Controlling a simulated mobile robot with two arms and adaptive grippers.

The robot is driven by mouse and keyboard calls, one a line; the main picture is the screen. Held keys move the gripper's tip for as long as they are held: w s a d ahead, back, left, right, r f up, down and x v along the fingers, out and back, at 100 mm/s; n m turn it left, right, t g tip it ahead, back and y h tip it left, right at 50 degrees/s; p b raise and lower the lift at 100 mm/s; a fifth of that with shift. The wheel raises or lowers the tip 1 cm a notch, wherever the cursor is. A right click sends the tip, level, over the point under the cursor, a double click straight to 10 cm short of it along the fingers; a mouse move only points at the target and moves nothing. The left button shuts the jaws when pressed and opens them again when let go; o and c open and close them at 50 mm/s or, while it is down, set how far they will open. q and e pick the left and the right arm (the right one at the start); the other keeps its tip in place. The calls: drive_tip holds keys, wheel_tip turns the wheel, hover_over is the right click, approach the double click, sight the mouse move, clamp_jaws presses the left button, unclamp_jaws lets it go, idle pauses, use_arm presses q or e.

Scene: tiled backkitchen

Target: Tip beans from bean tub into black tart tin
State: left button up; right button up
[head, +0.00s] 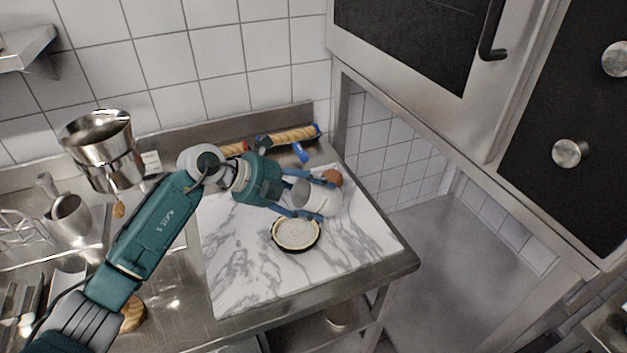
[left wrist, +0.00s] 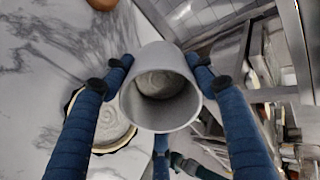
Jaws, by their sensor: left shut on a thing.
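A white bean tub (head: 322,200) is held tilted, nearly on its side, between the blue fingers of my left gripper (head: 324,199). In the left wrist view the tub (left wrist: 160,118) has its round mouth facing the camera, with a pale swirled surface inside; I cannot make out separate beans. My left gripper also shows there, with fingers on both sides of the tub. The black tart tin (head: 275,243) lies on the marble board just in front of the tub, with a pale filling or bottom inside; it is partly hidden by a finger in the left wrist view (left wrist: 128,142).
The marble board (head: 245,275) has free room at its front and left. A brown egg-like object (head: 332,177) sits close behind the tub.

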use_arm(q)
wheel_tip(320, 180, up, 3)
drive_tip(key=g+y+p, duration=0.1)
drive_tip(key=y+p, duration=0.2)
drive_tip(key=p, duration=0.3)
drive_tip(key=shift+w+d, duration=0.1)
drive_tip(key=shift+f+y+p, duration=0.15)
drive_tip(key=shift+y+p, duration=0.25)
drive_tip(key=shift+p, duration=0.05)
drive_tip(key=r+g+y+p, duration=0.1)
drive_tip(key=r+y+p, duration=0.1)
drive_tip(key=shift+p, duration=0.3)
drive_tip(key=shift+f+y, duration=0.1)
drive_tip(key=shift+y, duration=0.6)
drive_tip(key=shift+g+y+b, duration=0.3)
drive_tip(key=shift+y+b, duration=0.1)
drive_tip(key=shift+y, duration=0.1)
drive_tip(key=shift+d+g+y+b, duration=0.15)
drive_tip(key=shift+g+y+b, duration=0.15)
drive_tip(key=shift+y+b, duration=0.55)
drive_tip(key=shift+b, duration=0.35)
drive_tip(key=shift+r, duration=0.3)
drive_tip(key=shift+a+r, duration=0.1)
drive_tip(key=shift+a, duration=0.15)
